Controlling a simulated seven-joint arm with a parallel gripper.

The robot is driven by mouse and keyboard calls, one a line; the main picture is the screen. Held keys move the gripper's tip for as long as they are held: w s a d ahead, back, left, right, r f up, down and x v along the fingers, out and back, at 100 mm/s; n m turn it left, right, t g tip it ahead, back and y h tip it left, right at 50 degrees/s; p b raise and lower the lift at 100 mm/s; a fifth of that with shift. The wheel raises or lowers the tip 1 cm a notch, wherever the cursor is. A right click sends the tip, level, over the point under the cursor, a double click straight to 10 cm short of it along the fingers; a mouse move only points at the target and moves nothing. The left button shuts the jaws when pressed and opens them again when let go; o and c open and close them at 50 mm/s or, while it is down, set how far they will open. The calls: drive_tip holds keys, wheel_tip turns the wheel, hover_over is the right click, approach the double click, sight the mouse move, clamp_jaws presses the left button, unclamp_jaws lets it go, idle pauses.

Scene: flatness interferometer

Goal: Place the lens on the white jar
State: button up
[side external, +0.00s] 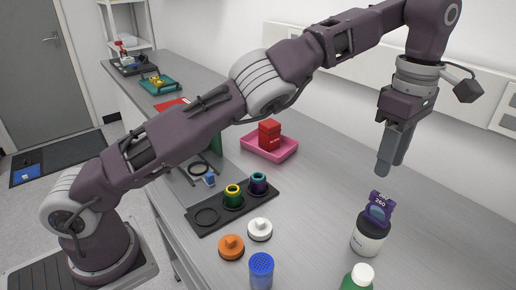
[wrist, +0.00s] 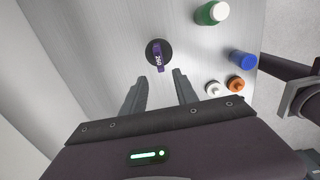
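A purple piece marked 260 (side external: 378,208) stands on that top; in the wrist view the same purple piece (wrist: 158,58) shows over the dark round top. I cannot tell for sure which thing is the lens. Two lens-like barrels, one green and yellow (side external: 233,198) and one teal and purple (side external: 258,184), sit in a black holder. My gripper (side external: 384,170) is above the jar, apart from the purple piece. In the wrist view my gripper (wrist: 157,78) is open and empty.
The black holder (side external: 207,216) has an empty ring at its left. A white knobbed cap (side external: 260,229), an orange one (side external: 231,246), a blue cup (side external: 261,272) and a green bottle (side external: 352,284) stand near. A pink tray (side external: 285,152) holds a red box (side external: 269,134). The bench right of the jar is clear.

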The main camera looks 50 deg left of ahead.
drive_tip(key=a+r+m+t+h, duration=0.1)
drive_tip(key=a+r+h, duration=0.1)
drive_tip(key=a+r, duration=0.75)
drive_tip(key=s+a+r+m+t+h, duration=0.1)
drive_tip(key=s+a+r+m+t, duration=0.1)
drive_tip(key=s+a+r+m, duration=0.4)
drive_tip(key=s+a+f+m+t+y, duration=0.1)
drive_tip(key=s+f+m, duration=0.4)
drive_tip(key=s, duration=0.8)
drive_tip(key=s+a+f+m+t+y, duration=0.1)
drive_tip(key=s+a+f+m+y, duration=0.1)
drive_tip(key=s+f+m, duration=0.4)
drive_tip(key=s+a+f, duration=0.1)
drive_tip(key=s+f, duration=0.2)
drive_tip(key=s, duration=0.4)
drive_tip(key=shift+a+t, duration=0.25)
drive_tip(key=shift+t, duration=0.05)
